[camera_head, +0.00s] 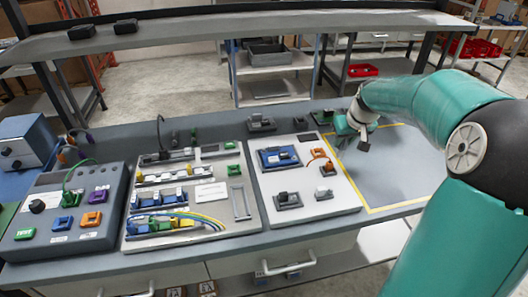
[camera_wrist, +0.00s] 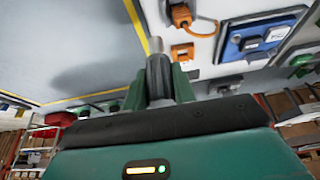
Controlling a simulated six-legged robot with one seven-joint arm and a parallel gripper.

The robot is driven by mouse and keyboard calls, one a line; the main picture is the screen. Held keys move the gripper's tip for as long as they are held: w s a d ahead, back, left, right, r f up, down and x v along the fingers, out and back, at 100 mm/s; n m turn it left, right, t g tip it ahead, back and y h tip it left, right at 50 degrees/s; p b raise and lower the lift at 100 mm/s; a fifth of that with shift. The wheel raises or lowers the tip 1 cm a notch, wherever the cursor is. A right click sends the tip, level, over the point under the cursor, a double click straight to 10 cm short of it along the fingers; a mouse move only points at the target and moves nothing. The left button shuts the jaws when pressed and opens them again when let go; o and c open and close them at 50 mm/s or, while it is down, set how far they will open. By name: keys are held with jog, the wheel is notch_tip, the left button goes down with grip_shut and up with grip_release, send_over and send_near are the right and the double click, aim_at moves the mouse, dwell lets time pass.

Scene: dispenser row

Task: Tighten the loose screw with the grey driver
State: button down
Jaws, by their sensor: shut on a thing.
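My gripper (camera_wrist: 160,90) is shut on a dark grey cylinder, which appears to be the grey driver (camera_wrist: 158,68); it stands between the green fingers in the wrist view. In the head view my gripper (camera_head: 360,135) is above the right part of the bench, near the right edge of the white right-hand board (camera_head: 337,190). The driver's tip cannot be made out clearly. I cannot pick out the loose screw in either view; it may be too small or hidden.
The right board carries a blue unit (camera_head: 279,157), an orange connector (camera_head: 328,168) and grey blocks (camera_head: 288,199). A middle board (camera_head: 216,193) and a grey button box (camera_head: 62,213) lie left. A yellow-outlined bench area (camera_head: 393,172) is clear. A shelf (camera_head: 240,36) runs behind.

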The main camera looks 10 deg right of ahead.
jog(key=w+a+n, duration=0.2)
jog(key=w+a, duration=0.1)
jog(key=a, duration=0.4)
jog(key=w+a+n+y, duration=0.1)
jog(key=w+a, duration=0.2)
jog(key=a, duration=0.4)
jog(key=w+a+n+y, duration=0.1)
jog(key=w+a, duration=0.3)
jog(key=a, duration=0.4)
jog(key=shift+n+g, duration=0.3)
jog(key=shift+n, duration=0.5)
jog(key=n+y, duration=0.1)
jog(key=n, duration=0.2)
jog(key=n+g, duration=0.1)
jog(key=n, duration=0.1)
jog(key=shift+d+n+y, duration=0.1)
jog(key=shift+n+y, duration=0.3)
jog(key=n+g, duration=0.1)
jog(key=n, duration=0.2)
jog(key=n+g, duration=0.1)
jog(key=n, duration=0.2)
jog(key=shift+g+y, duration=0.3)
jog(key=shift+y, duration=0.1)
jog(key=shift+f+m+t, duration=0.3)
jog(key=shift+m+t, duration=0.1)
jog(key=shift+m, duration=0.7)
jog(key=shift+f, duration=0.2)
jog(key=shift+s+f, duration=0.1)
jog(key=shift+f, duration=0.25)
